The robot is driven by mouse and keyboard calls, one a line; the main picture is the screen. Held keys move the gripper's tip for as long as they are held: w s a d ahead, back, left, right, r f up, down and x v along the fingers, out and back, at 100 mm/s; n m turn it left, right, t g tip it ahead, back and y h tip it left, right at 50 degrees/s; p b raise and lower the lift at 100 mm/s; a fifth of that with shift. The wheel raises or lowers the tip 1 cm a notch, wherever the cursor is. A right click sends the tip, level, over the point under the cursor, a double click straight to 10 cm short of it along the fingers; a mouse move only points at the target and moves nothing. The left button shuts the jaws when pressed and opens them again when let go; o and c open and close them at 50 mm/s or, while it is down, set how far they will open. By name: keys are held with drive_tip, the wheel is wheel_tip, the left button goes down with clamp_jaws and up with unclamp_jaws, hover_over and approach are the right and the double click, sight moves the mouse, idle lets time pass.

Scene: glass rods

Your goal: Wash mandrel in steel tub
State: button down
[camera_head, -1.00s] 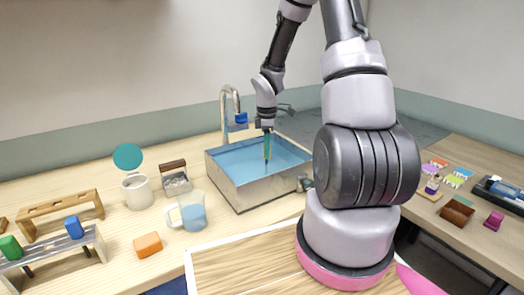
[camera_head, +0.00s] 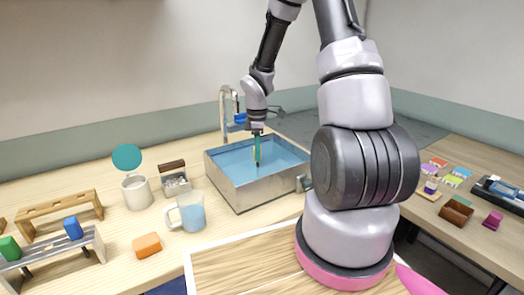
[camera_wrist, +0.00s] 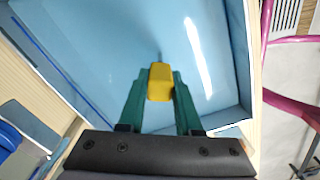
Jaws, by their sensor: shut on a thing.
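The steel tub (camera_head: 262,194) is a square metal basin filled with blue water, and its inside wall also shows in the wrist view (camera_wrist: 238,50). My gripper (camera_head: 257,150) points down over the tub. In the wrist view, its green fingers (camera_wrist: 160,92) are shut on the yellow handle of the mandrel (camera_wrist: 160,75). A thin dark rod runs from the handle down toward the water. The mandrel's tip is small and blurred, so I cannot tell how deep it reaches.
A tap (camera_head: 224,105) with a blue part stands behind the tub. Left of the tub are a blue-filled jug (camera_head: 192,212), a white mug (camera_head: 137,192), a small metal box (camera_head: 175,182) and an orange block (camera_head: 147,245). Wooden racks stand farther left.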

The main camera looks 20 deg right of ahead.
drive_tip(key=shift+a, duration=0.2)
drive_tip(key=shift+d, duration=2.45)
wheel_tip(320, 180, up, 11)
drive_tip(key=shift+w, duration=0.45)
drive_tip(key=shift+r, duration=2.5)
